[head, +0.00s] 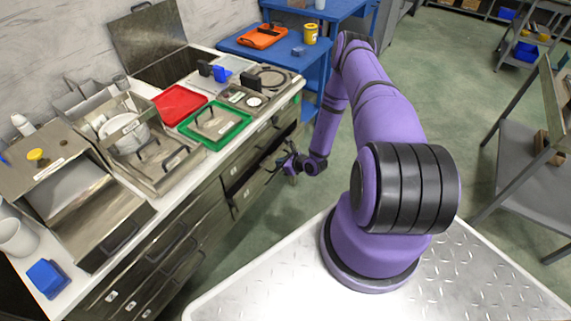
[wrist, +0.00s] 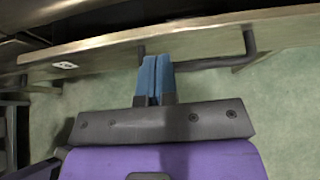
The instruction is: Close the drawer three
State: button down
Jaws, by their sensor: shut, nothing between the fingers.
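A drawer in the counter's right part (head: 246,196) stands pulled out, with a dark gap above its front in the head view. In the wrist view its pale front panel (wrist: 100,48) crosses the top, with a dark bar handle (wrist: 205,62) and a small white label at left. The number on the label is too small to read. My gripper (wrist: 155,80) is shut and empty, its blue fingertips close to the panel beside the handle's left end. I cannot tell whether they touch. In the head view my gripper (head: 282,163) is small, at the drawer's outer side.
The counter above holds a green tray (head: 215,123), a red tray (head: 180,104) and metal bins. Other drawers (head: 150,260) line its front at left. A blue table (head: 290,48) stands behind and a grey shelf cart (head: 520,150) at right. The green floor between is clear.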

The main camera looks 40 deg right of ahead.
aim_at(270, 162)
jog(key=shift+x, duration=1.95)
jog(key=shift+w, duration=0.1)
